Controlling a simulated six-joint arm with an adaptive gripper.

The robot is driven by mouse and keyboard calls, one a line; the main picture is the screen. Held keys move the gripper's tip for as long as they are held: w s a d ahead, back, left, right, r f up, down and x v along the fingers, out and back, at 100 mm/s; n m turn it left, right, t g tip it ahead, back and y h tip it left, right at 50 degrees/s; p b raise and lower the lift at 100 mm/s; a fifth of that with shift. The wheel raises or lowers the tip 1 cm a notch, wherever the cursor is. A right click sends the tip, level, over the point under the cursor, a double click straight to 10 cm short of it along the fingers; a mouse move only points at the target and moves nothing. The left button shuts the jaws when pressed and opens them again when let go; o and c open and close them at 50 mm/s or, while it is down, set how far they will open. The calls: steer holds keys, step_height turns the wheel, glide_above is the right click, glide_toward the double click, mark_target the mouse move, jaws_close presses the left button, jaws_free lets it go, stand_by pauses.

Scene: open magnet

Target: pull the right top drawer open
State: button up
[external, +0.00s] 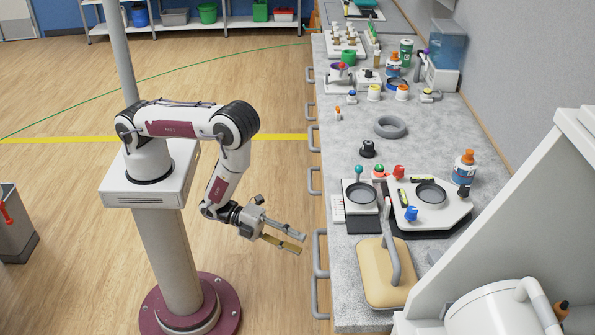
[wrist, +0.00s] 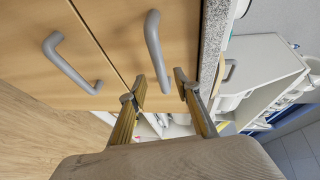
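The top drawer's grey bar handle (wrist: 153,48) is on a light wood front just under the counter edge in the wrist view. In the external view a grey handle (external: 319,254) stands out from the near end of the counter front. My gripper (external: 301,244) is open just left of that handle, apart from it. In the wrist view its two fingertips (wrist: 159,92) are spread, with the lower end of the top handle lying between their lines. Nothing is held. The drawer looks shut. The depth between fingers and handle is hard to tell.
A second grey handle (wrist: 72,66) is on the lower drawer front. More handles (external: 314,181) run along the counter front. The speckled counter top (external: 345,140) carries a beige pad (external: 380,285) and several devices.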

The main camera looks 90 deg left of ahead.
mark_target(316, 251)
steer(key=shift+x, duration=3.5)
steer(key=shift+c, duration=0.4)
jaws_close()
